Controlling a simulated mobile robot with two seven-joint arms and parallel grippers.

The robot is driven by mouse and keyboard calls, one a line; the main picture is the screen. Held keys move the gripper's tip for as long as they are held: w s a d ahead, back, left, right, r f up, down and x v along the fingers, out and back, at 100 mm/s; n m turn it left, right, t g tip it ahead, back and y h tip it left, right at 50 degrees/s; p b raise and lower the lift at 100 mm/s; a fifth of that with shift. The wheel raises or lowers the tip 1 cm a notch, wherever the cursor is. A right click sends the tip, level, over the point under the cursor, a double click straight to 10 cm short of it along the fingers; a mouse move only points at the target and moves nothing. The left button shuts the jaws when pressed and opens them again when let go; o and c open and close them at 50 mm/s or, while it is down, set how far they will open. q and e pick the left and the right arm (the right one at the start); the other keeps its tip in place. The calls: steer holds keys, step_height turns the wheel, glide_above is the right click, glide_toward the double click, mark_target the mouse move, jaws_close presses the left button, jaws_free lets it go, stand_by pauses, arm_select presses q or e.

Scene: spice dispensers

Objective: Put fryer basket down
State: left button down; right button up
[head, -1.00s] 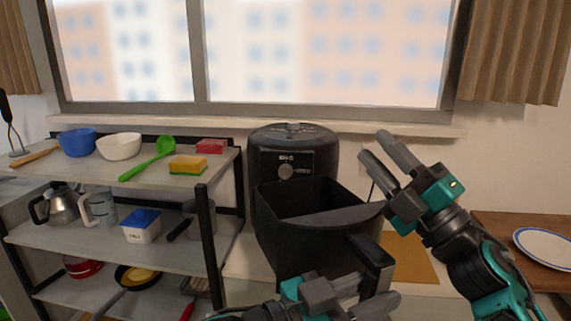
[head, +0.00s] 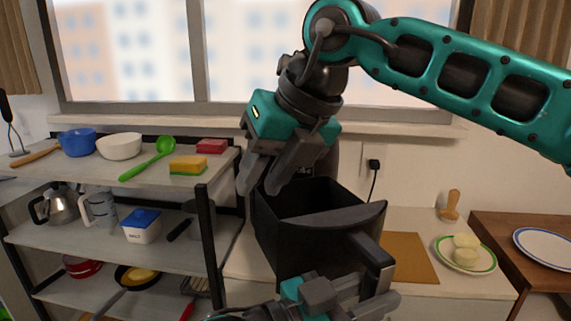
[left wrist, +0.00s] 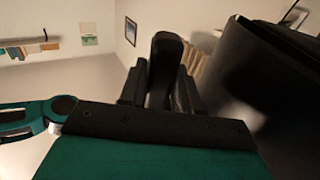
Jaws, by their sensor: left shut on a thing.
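The black fryer basket (head: 290,240) is in the middle of the head view, upright, and looks empty as far as its inside shows. My left gripper (head: 378,292) is shut on the basket's handle (head: 372,250) at its front right. In the left wrist view the handle (left wrist: 165,65) stands between the fingers, with the dark basket wall (left wrist: 265,80) to the right. The black air fryer (head: 327,165) is behind the basket, mostly hidden by my right gripper. My right gripper (head: 258,189) is open and empty, pointing down near the basket's back left rim.
A shelf rack (head: 120,180) with bowls, sponges and a green spoon stands at the left. On the counter at the right are an orange-brown board (head: 408,258) and a green-rimmed plate (head: 480,265) with pale pieces. A white plate (head: 545,245) lies on a brown surface.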

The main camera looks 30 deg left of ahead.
mark_target(269, 222)
arm_select(q)
steer(key=shift+r, duration=0.15)
arm_select(e)
steer(key=shift+w+d+r+m+t+h, duration=0.15)
steer(key=shift+w+d+r+t+h, duration=0.05)
steer(key=shift+w+d+t+h, duration=0.35)
steer(key=shift+w+d+r+m+t+h, duration=0.15)
steer(key=shift+w+d+r+t+h, duration=0.05)
steer(key=shift+w+d+t+h, duration=0.3)
steer(key=x, duration=1.1)
steer(key=shift+w+a+f, duration=0.1)
steer(key=shift+a+f, duration=0.05)
steer(key=shift+f, duration=0.25)
steer(key=c, duration=0.6)
jaws_close()
arm_select(q)
steer(key=c, duration=0.7)
jaws_free()
